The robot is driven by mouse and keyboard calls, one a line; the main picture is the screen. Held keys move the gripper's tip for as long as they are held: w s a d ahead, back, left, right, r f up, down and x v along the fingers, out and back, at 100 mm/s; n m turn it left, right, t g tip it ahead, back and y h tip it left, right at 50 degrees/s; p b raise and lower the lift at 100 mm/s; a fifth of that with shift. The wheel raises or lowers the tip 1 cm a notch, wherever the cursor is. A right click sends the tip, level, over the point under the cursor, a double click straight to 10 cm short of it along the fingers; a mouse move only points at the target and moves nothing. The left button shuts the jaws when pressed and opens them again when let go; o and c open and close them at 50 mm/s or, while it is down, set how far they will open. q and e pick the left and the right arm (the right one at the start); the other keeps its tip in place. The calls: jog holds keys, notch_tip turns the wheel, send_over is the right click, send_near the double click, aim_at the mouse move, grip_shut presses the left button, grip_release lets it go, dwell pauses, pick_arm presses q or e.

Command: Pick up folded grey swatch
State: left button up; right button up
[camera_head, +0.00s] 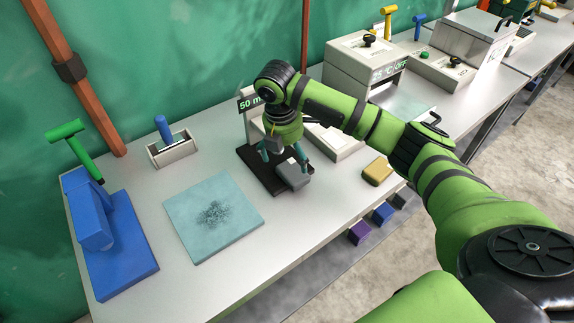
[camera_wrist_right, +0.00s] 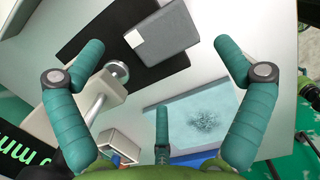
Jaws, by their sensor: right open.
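The folded grey swatch (camera_head: 292,174) is a small grey block. It lies at the front right corner of a black plate (camera_head: 246,155) on the bench. In the right wrist view the swatch (camera_wrist_right: 165,28) shows near the top, between and beyond the fingertips. My right gripper (camera_head: 285,160) is open and empty above the black plate, just behind and above the swatch. Its spread teal fingers (camera_wrist_right: 158,48) also show in the right wrist view, apart from the swatch. My left gripper is not in view.
A teal pad (camera_head: 185,215) with dark specks lies left of the black plate. A blue press (camera_head: 122,255) with a green handle is farther left. A yellow folded piece (camera_head: 377,171) lies to the right near the front edge. Grey machines (camera_head: 350,55) stand behind at right.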

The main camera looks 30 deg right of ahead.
aim_at(293, 171)
jog(key=shift+f, duration=0.25)
jog(key=f+p, duration=0.1)
jog(key=f, duration=0.2)
jog(key=d+f+p, duration=0.1)
jog(key=f, duration=0.1)
jog(key=shift+s+f+p, duration=0.1)
jog(key=shift+s+p, duration=0.1)
jog(key=shift+p, duration=0.15)
jog(key=shift+f, duration=0.4)
jog(key=shift+w+f, duration=0.15)
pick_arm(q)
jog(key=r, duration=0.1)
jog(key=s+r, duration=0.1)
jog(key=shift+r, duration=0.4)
pick_arm(e)
jog(key=c, duration=1.2)
